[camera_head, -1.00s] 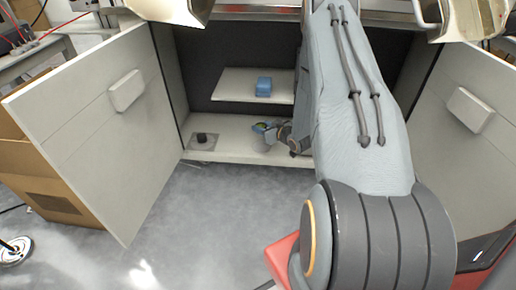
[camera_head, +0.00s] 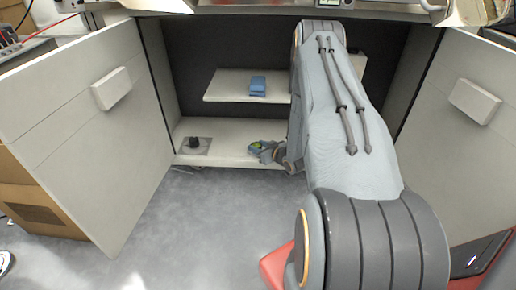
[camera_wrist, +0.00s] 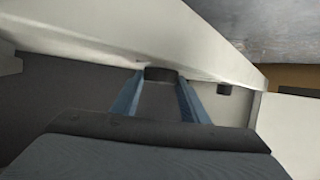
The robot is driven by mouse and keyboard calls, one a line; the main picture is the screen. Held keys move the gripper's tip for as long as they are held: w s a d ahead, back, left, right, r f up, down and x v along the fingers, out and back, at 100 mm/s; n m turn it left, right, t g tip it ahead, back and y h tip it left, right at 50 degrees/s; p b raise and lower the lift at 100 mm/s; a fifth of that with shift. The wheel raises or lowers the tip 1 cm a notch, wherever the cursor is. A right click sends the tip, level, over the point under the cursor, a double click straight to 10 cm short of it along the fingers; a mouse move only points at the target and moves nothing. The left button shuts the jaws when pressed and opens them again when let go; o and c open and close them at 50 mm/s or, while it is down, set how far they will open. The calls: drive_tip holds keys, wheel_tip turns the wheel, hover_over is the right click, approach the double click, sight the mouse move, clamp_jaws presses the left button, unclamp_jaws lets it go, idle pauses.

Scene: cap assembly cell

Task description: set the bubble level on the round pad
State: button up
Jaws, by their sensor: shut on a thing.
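My gripper (camera_head: 262,148) is low in the open cabinet, just over its floor board. It is shut on the bubble level (camera_head: 256,146), whose small green part shows between the fingers in the head view. In the wrist view the two blue fingers of my gripper (camera_wrist: 158,95) stand on either side of a dark piece (camera_wrist: 160,74), which appears to be the held level. Left of the gripper, a short dark round piece, seemingly the round pad (camera_head: 196,141), stands on a grey square plate. It also shows at the right in the wrist view (camera_wrist: 227,89). The gripper is apart from it.
A shelf (camera_head: 225,88) carrying a blue box (camera_head: 258,86) runs above the gripper. The open left door (camera_head: 90,125) and right door (camera_head: 465,150) flank the cabinet. The floor board (camera_head: 222,142) is clear between gripper and plate. My arm hides the cabinet's right side.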

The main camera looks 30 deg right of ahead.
drive_tip(key=shift+f, duration=0.15)
drive_tip(key=o, duration=1.1)
drive_tip(key=shift+c, duration=0.2)
drive_tip(key=shift+r, duration=0.25)
drive_tip(key=a+p+v, duration=0.1)
drive_tip(key=p+v, duration=0.5)
drive_tip(key=v, duration=0.6)
drive_tip(key=shift+d, duration=0.45)
